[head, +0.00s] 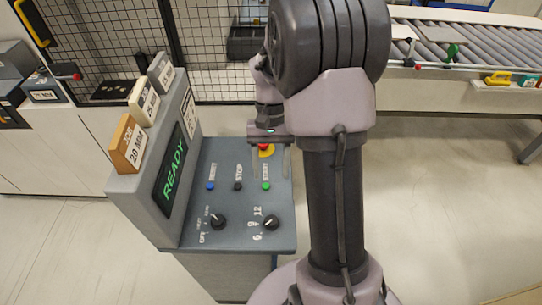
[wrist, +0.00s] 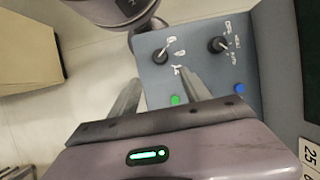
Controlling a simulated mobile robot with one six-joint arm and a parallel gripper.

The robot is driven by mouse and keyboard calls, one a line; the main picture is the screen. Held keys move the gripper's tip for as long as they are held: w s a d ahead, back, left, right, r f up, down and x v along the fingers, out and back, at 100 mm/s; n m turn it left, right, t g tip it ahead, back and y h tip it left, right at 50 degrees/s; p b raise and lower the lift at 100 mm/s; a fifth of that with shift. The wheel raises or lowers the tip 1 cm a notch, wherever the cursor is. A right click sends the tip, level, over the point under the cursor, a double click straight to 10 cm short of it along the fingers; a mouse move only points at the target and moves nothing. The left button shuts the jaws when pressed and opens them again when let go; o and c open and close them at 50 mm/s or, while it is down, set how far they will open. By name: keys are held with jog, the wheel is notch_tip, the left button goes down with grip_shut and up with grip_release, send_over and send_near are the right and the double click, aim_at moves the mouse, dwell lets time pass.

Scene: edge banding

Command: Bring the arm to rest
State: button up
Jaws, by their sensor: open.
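My arm (head: 335,200) rises at the centre of the head view, its forearm folded over at the top. My gripper (wrist: 163,79) is open and empty, with its two fingers apart over the grey control console (head: 240,238). In the head view the gripper hangs over the console's far right part, partly hidden by my arm. The console has a blue button (head: 210,186), a black stop button (head: 238,186), a green start button (head: 266,186) and two black knobs (head: 218,221) (head: 271,223). Its display (head: 170,168) reads READY in green.
A red button on yellow (head: 264,149) sits just below the gripper. Labelled blocks, one orange (head: 127,145), stand on the console's upright back. A mesh fence (head: 215,45) stands behind, a roller conveyor (head: 470,45) at the right. The floor right of my arm is clear.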

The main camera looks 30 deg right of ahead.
jog(key=shift+v, duration=1.15)
jog(key=s+a+f+n+t+b, duration=0.1)
jog(key=s+a+f+t+b, duration=0.1)
jog(key=s+a+t+b, duration=0.2)
jog(key=s+a+f+n+t+b, duration=0.1)
jog(key=s+a+f+t+b, duration=0.2)
jog(key=a+b, duration=1)
jog(key=s+t+b, duration=0.2)
jog(key=s, duration=0.3)
jog(key=shift+s+f, duration=0.15)
jog(key=shift+d, duration=0.1)
